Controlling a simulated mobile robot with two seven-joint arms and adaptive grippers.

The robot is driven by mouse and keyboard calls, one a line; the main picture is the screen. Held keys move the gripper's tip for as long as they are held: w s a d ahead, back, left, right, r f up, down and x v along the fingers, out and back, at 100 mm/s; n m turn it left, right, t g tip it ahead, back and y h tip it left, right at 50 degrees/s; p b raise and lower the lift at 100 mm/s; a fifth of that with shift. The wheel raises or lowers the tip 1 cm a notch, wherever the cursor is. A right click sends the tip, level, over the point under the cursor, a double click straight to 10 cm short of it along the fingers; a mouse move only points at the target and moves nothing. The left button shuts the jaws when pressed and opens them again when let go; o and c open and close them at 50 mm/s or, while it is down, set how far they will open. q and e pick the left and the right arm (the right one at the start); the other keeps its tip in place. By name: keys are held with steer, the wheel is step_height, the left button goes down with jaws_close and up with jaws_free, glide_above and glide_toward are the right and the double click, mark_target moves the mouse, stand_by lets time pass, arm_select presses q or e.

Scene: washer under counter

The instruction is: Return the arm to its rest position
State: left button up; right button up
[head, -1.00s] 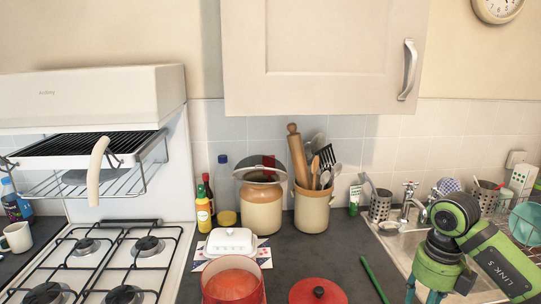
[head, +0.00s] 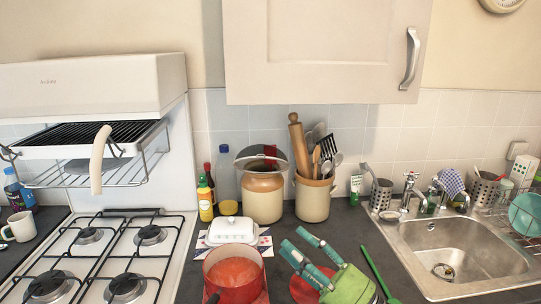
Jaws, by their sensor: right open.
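My right gripper (head: 299,245) is green with teal fingers. It is in the lower middle of the head view, and its fingers are apart with nothing between them. It points up and to the left, over the dark worktop. It covers much of a red lid (head: 302,291) in the picture. A red pot (head: 258,284) with orange-red contents stands just left of the gripper, apart from it in the picture. The rest of my right arm is mostly below the frame. My left gripper is not in view.
A white butter dish (head: 231,230), a brown-and-cream jar (head: 263,200) and a utensil crock (head: 313,200) stand behind the gripper. A green stick (head: 376,272) lies to its right, before the sink (head: 460,255). The gas hob (head: 110,255) is at left.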

steer(key=w+d+f+m+t+h, duration=0.2)
steer(key=d+f+m+t+h, duration=0.5)
steer(key=d+m+h, duration=0.7)
steer(key=s+d+f+m+g+h, duration=0.1)
steer(key=s+f+m+g+h, duration=0.1)
steer(key=f+m+g+h, duration=0.3)
steer(key=s+d+f+m+g, duration=0.1)
steer(key=s+f+m, duration=0.1)
steer(key=f+m, duration=0.3)
steer(key=s+a+f+m+g+y, duration=0.1)
steer(key=s+f+g, duration=0.6)
steer(key=s, duration=0.4)
steer(key=s+f+g, duration=0.4)
steer(key=s+f, duration=0.5)
steer(key=s, duration=0.2)
step_height(320, 180, down, 23)
steer(key=s+g, duration=0.2)
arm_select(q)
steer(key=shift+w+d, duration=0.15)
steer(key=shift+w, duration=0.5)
arm_select(e)
steer(key=s+d+f, duration=0.2)
steer(key=s+f, duration=1.2)
steer(key=shift+s+d+f+g, duration=0.15)
steer(key=shift+s+f+g, duration=0.05)
steer(key=shift+s+g, duration=0.15)
